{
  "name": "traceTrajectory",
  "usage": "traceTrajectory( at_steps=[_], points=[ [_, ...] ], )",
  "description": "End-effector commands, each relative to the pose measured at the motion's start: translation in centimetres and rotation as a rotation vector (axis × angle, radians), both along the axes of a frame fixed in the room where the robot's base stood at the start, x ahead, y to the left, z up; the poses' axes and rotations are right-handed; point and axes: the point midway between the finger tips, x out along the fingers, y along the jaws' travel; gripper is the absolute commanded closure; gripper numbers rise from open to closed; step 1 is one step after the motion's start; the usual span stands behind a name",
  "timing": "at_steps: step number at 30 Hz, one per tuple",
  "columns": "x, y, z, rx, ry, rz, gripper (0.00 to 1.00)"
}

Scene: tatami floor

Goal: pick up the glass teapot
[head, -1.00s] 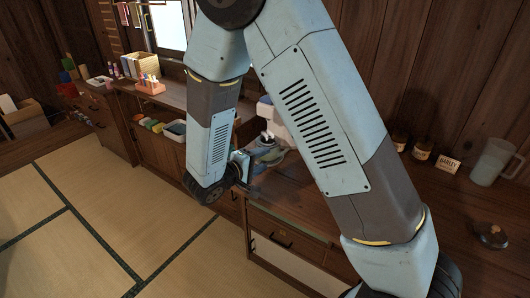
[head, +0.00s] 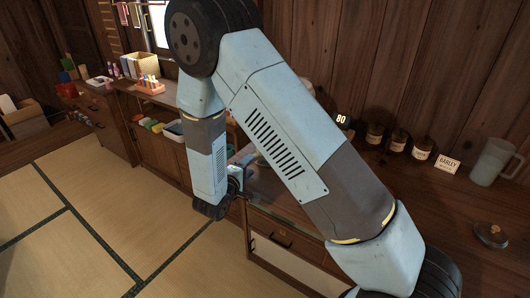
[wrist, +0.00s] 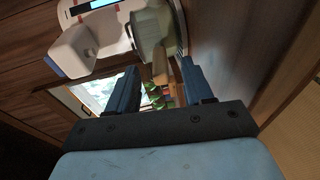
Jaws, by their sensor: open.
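In the wrist view, a see-through greenish vessel (wrist: 152,27), which looks like the glass teapot, sits against a white appliance. A tan, wood-like piece (wrist: 160,67), perhaps its handle, extends from it toward the space between my fingertips. My gripper (wrist: 158,78) is open, its two blue-grey fingers on either side of that piece. Nothing is visibly clamped. In the head view my gripper (head: 240,176) is at the counter's front edge; my own arm hides the teapot there.
The white appliance (wrist: 92,48) is close by at the upper left of the wrist view. In the head view, amber jars (head: 398,140), a barley card (head: 446,164), a frosted jug (head: 493,160) and a dark lid (head: 491,235) stand to the right. Open tatami (head: 85,220) lies left.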

Motion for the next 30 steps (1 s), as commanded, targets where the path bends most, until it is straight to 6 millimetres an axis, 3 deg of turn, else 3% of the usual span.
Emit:
traceTrajectory(
  at_steps=[8,18,26,30],
  points=[
    [1.1,-0.7,-0.2,-0.001,-0.001,-0.001,0.49],
    [4.7,-2.8,-0.8,-0.001,-0.001,-0.002,0.49],
    [5.0,-2.9,-0.8,0.000,0.000,0.001,0.49],
    [4.9,-2.8,-0.8,0.000,0.000,0.001,0.62]
  ],
)
